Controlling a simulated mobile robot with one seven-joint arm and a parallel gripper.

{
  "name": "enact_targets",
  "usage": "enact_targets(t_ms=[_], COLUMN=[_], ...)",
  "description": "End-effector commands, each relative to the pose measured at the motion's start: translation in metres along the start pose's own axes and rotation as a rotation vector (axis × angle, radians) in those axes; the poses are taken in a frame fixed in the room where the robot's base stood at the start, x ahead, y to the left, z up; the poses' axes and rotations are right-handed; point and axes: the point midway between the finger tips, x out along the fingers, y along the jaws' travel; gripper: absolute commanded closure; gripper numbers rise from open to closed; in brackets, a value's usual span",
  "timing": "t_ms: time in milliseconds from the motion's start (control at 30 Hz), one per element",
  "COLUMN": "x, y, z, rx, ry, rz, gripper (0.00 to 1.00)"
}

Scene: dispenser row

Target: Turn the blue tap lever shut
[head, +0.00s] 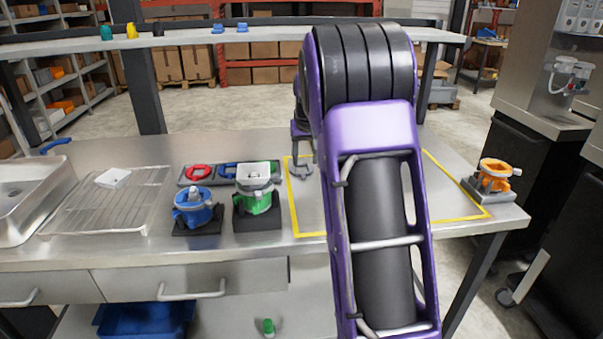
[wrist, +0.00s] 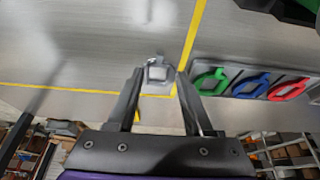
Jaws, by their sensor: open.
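A blue curved lever (head: 55,146) stands at the back edge of the sink (head: 30,195), at the far left of the head view. It looks like the tap lever; its tap body is hard to make out, and I cannot tell its setting. My gripper (head: 302,160) is well to its right, over the back left of the yellow-taped area, partly hidden by my arm. In the wrist view my gripper (wrist: 160,76) is open, its fingers apart. A small grey piece (wrist: 157,73) shows between the fingertips; I cannot tell whether they touch it. The blue lever is not in the wrist view.
A blue clamp-like device (head: 197,212) and a green one (head: 258,203) stand mid-counter, before a ring tray (wrist: 235,72). A wire rack (head: 105,205) lies beside the sink. An orange device (head: 494,175) sits at the right end. A shelf (head: 200,38) runs above the counter's back.

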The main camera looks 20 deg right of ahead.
Motion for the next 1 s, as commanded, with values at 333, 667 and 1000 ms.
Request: enact_targets(t_ms=[333,667,1000], x=[0.026,0.067,0.067], y=[0.0,0.001,0.0], z=[0.002,0.005,0.004], rx=[0.0,0.0,0.0], ry=[0.0,0.002,0.002], rz=[0.0,0.0,0.0], gripper=[0.49,0.49,0.49])
